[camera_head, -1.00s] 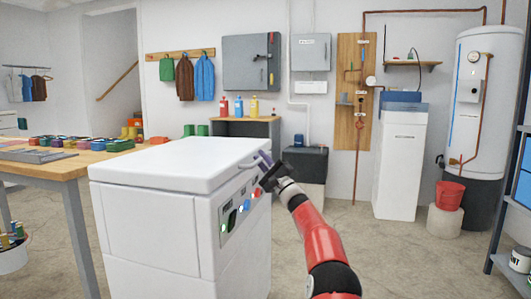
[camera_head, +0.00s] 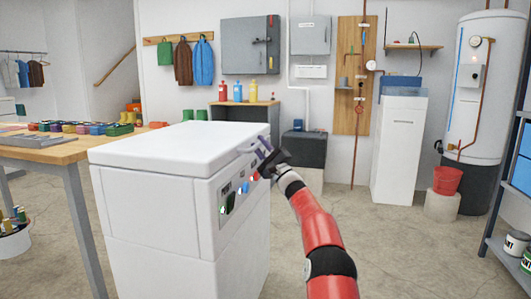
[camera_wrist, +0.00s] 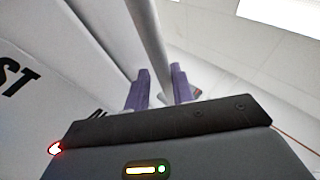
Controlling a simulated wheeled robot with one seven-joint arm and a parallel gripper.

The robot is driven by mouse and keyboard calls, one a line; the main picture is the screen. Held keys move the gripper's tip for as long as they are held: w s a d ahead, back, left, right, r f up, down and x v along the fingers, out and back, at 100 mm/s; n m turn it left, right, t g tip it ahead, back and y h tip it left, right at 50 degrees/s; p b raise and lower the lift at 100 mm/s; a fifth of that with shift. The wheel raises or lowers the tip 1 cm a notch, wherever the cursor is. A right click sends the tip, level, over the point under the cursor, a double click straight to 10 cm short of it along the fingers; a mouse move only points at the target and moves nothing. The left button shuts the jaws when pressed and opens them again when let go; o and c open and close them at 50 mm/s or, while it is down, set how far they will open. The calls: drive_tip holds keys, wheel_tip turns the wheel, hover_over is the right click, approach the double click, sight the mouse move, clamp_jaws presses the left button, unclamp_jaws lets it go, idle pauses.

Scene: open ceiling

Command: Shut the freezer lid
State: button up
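The white freezer (camera_head: 150,205) stands at left centre, with its thick white lid (camera_head: 175,146) lying flat on top. No gap shows under the lid. A light handle (camera_head: 247,146) sticks out from the lid's right side. My gripper (camera_head: 263,152) reaches it from the right. In the wrist view my gripper's purple fingers (camera_wrist: 160,90) stand on both sides of the white handle bar (camera_wrist: 147,35), which fills the narrow gap between them. The freezer's white face with dark letters (camera_wrist: 18,75) lies to the left there.
A wooden table (camera_head: 60,154) with small coloured items stands left of the freezer. A dark cabinet (camera_head: 235,113) with bottles is behind it. A red bucket (camera_head: 447,180) and a shelf (camera_head: 497,240) are at the right. The floor between is clear.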

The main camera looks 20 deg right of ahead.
drive_tip(key=b+v, duration=0.1)
drive_tip(key=v, duration=0.6)
drive_tip(key=shift+s+b, duration=0.2)
drive_tip(key=shift+b, duration=0.2)
drive_tip(key=shift+d+f, duration=0.15)
